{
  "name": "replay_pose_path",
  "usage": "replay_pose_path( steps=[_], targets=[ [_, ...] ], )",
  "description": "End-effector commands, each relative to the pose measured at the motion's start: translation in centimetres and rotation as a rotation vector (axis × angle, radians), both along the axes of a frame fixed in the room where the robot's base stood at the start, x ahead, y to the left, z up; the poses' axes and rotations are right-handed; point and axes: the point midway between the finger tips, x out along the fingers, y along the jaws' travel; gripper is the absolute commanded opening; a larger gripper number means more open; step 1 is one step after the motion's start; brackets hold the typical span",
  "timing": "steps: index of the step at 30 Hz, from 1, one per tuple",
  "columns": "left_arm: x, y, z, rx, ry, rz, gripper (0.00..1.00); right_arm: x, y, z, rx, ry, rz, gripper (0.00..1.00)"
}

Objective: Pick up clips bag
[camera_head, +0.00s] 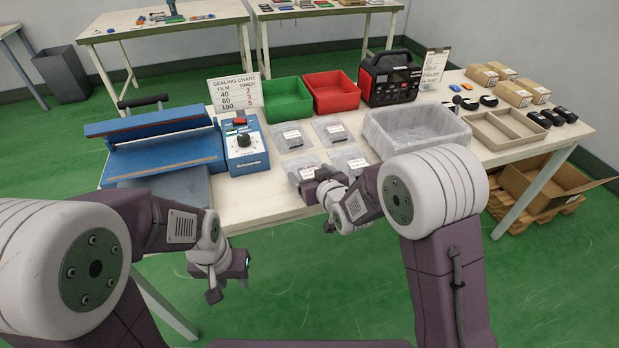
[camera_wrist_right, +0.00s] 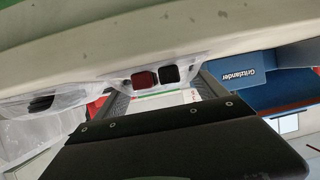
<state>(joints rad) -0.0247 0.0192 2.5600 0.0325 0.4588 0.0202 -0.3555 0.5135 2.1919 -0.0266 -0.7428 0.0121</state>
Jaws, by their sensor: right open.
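Several small clear bags with white labels lie flat on the table: back left (camera_head: 287,138), back right (camera_head: 331,131), front left (camera_head: 292,163) and front right (camera_head: 352,159). I cannot tell which one is the clips bag. My right gripper (camera_head: 322,207) is open and empty at the table's front edge, close to the front bags and partly covering them. In the right wrist view, bags show beyond the table edge, one with a dark red piece (camera_wrist_right: 145,78) and a black piece. My left gripper (camera_head: 230,286) hangs low in front of the table, empty, its fingers apart.
A blue sealer (camera_head: 165,150) and its blue control box (camera_head: 243,150) stand left of the bags. Green (camera_head: 288,101) and red (camera_head: 333,92) bins are behind. A lined clear bin (camera_head: 415,128) is to the right, beside a cardboard tray (camera_head: 507,131).

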Motion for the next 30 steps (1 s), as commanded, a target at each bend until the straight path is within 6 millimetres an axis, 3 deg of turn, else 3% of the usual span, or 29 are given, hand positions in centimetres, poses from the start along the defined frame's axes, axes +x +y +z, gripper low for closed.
replay_pose_path(
  steps=[6, 13, 23, 30],
  targets=[
    [0.0, 0.0, 0.0, 0.000, 0.000, 0.000, 0.36, 0.1, 0.0, 0.0, 0.000, 0.001, 0.000, 0.79],
    [0.0, 0.0, 0.0, 0.000, 0.000, 0.000, 0.36, 0.1, 0.0, 0.0, 0.000, 0.001, 0.000, 0.16],
    [0.0, 0.0, 0.3, 0.000, 0.000, 0.000, 0.36, 0.1, 0.0, 0.7, 0.000, -0.001, 0.000, 0.16],
    [0.0, 0.0, 1.9, 0.000, 0.000, 0.000, 0.36, 0.1, 0.0, 4.9, 0.001, -0.004, 0.000, 0.16]
  ],
)
